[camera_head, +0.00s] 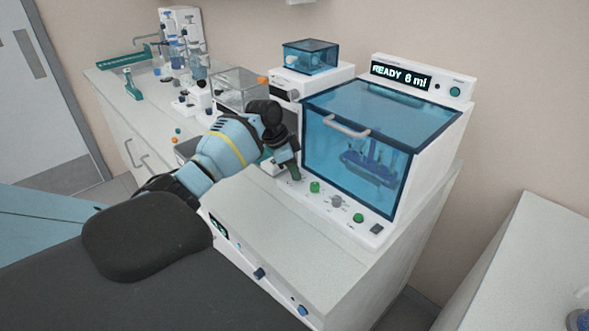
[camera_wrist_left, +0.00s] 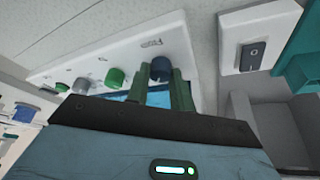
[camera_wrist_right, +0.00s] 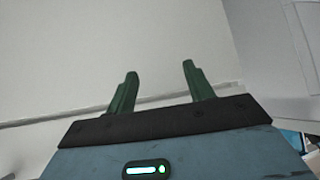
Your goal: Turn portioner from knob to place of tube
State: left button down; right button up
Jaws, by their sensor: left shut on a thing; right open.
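The portioner (camera_head: 420,190) is a white machine with a blue see-through hood (camera_head: 375,110) and a display (camera_head: 400,76) reading "READY 6 ml". A blue rack with tubes (camera_head: 372,165) shows behind the hood. My left gripper (camera_head: 292,172) is at the left end of the front panel. In the left wrist view its green fingers are shut on a dark blue knob (camera_wrist_left: 160,68), beside a green knob (camera_wrist_left: 114,77). In the head view the gripper hides that knob. My right gripper (camera_wrist_right: 160,75) is open and empty, facing a plain pale surface; the head view does not show it.
The panel also bears green knobs (camera_head: 315,187), a grey knob (camera_head: 336,201) and a dark switch (camera_head: 376,230). A smaller device with a blue lid (camera_head: 310,56) stands behind. A clear box (camera_head: 240,88) and lab stands (camera_head: 185,60) fill the bench to the left.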

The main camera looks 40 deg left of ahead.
aim_at(284, 180)
dwell(0.3)
pick_arm(q)
jog(key=c, duration=1.2)
grip_release()
jog(key=shift+r, duration=0.1)
jog(key=v, duration=0.7)
jog(key=shift+r, duration=0.4)
jog(key=shift+s+f, duration=0.1)
